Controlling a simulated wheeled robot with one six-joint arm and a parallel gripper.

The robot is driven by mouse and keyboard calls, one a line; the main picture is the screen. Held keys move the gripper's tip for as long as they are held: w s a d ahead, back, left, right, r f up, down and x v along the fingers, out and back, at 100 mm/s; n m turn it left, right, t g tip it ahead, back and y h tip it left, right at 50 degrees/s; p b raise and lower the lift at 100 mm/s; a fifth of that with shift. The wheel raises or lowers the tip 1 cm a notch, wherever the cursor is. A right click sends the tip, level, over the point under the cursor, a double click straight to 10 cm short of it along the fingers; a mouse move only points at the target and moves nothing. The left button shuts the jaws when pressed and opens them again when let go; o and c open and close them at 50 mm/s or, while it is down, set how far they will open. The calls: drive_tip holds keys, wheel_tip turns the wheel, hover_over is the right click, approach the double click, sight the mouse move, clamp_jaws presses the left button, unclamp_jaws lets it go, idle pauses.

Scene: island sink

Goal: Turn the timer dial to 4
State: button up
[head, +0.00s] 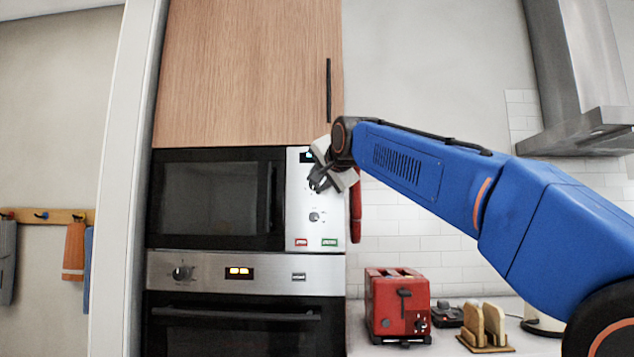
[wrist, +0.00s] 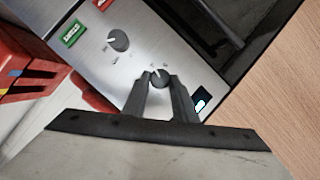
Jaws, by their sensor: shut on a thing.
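The microwave (head: 215,200) has a pale control panel on its right side with two round dials. The dial nearer the display, taken as the timer dial (wrist: 160,77), is dark with a light pointer mark. It sits between the fingertips of my gripper (wrist: 160,82), which is shut on it; the marks around it are too small to read. In the head view my gripper (head: 318,181) is at the panel and covers this dial. The other dial (head: 314,217) is free and also shows in the wrist view (wrist: 118,41).
A small display (wrist: 202,104) lies beside the fingers. A green button (head: 329,242) and a red button (head: 301,242) are at the panel's bottom. A wooden cabinet (head: 245,75) is above, an oven (head: 240,320) below. A red toaster (head: 397,305) stands on the counter at right.

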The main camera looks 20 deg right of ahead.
drive_tip(key=shift+f+m, duration=0.1)
drive_tip(key=shift+m, duration=0.2)
idle(0.4)
drive_tip(key=o, duration=1)
drive_tip(key=shift+w, duration=0.1)
drive_tip(key=shift+o, duration=0.2)
drive_tip(key=v, duration=1.7)
drive_tip(key=shift+s, duration=0.3)
drive_tip(key=shift+d+f, duration=0.1)
drive_tip(key=shift+f, duration=0.15)
